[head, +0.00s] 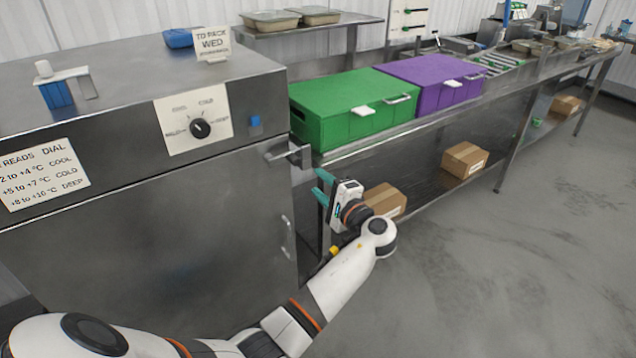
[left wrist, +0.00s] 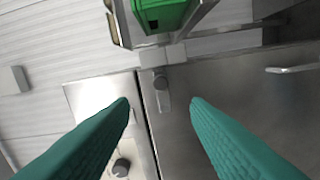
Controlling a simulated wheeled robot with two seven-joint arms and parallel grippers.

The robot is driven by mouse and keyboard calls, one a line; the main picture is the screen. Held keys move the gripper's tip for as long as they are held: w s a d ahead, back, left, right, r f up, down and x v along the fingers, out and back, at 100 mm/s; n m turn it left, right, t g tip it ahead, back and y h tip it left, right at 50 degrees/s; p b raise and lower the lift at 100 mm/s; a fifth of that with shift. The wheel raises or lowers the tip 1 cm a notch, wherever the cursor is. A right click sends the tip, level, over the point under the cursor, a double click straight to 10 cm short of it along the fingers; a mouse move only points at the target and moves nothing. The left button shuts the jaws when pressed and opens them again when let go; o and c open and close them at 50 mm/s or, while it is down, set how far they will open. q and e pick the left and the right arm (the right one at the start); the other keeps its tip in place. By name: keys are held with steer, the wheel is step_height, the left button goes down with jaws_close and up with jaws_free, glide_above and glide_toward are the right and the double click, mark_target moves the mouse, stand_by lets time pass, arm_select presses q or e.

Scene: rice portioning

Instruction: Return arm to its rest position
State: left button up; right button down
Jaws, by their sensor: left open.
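My left arm reaches in from the bottom left of the head view. My left gripper (head: 323,187) is in the air beside the right front edge of the steel cabinet (head: 130,250), below its latch handle (head: 287,154). Its two teal fingers are apart, with nothing seen between them. In the left wrist view the open fingers (left wrist: 160,104) frame the cabinet front and the latch (left wrist: 161,92), which lies beyond them. The cabinet door appears shut. My right gripper is not in view.
A green box (head: 345,102) and a purple box (head: 430,80) stand on the steel bench right of the cabinet. Cardboard boxes (head: 464,160) (head: 384,199) sit on its lower shelf. A dial (head: 200,128) is on the cabinet front. The floor (head: 530,270) at right is clear.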

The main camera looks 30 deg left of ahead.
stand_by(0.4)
arm_select(q)
step_height(320, 180, down, 22)
steer(key=s+d+m+t+h, duration=0.1)
steer(key=s+d+m+h, duration=0.1)
steer(key=m+h, duration=0.3)
steer(key=s+d+f+n+g+h, duration=0.1)
steer(key=s+d+f+h, duration=0.15)
steer(key=s+f, duration=0.4)
steer(key=s+d+f+g+h, duration=0.1)
steer(key=s+f+h, duration=0.2)
steer(key=f, duration=0.7)
steer(key=s+d+f+n+g+h, duration=0.2)
steer(key=s+f, duration=0.6)
steer(key=s, duration=0.2)
steer(key=s+d+f+n+g+h, duration=0.1)
steer(key=s+d+f+h, duration=0.1)
steer(key=s+f, duration=0.65)
steer(key=s+d+f+n+g+h, duration=0.1)
steer(key=s+f+n, duration=0.1)
steer(key=s, duration=0.9)
steer(key=s+f+n+h, duration=0.1)
steer(key=s+n, duration=0.2)
steer(key=s, duration=0.7)
steer(key=shift+s+d+f+g, duration=0.4)
